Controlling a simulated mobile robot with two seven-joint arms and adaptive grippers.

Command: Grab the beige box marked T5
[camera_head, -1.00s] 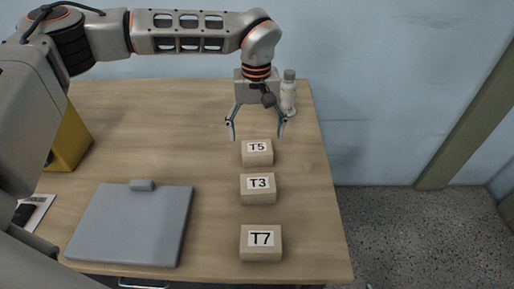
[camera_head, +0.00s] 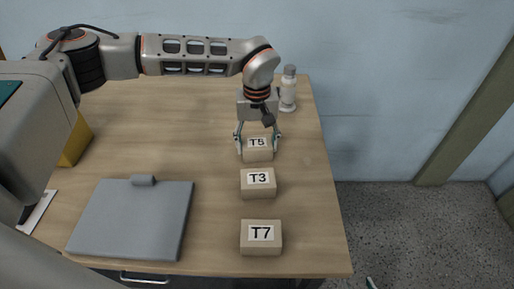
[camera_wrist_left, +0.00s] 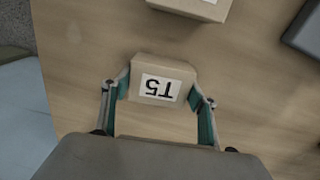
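The beige box marked T5 (camera_head: 258,155) sits on the table, the farthest of three beige boxes in a column. My left gripper (camera_head: 258,150) has come down over it from above, with one finger on each side. In the left wrist view the T5 box (camera_wrist_left: 163,67) lies between the teal fingertips of my left gripper (camera_wrist_left: 160,92), which look shut against its sides. Its label appears upside down there. It looks to rest on the table still. Only a small teal tip, apparently of my right gripper (camera_head: 371,283), shows at the bottom edge.
The T3 box (camera_head: 258,190) and T7 box (camera_head: 261,244) stand nearer, in line with T5. A white bottle (camera_head: 288,94) stands just behind T5. A grey clipboard-like slab (camera_head: 130,222) lies at left, and a yellow object (camera_head: 76,142) stands behind it. The table's right edge is close.

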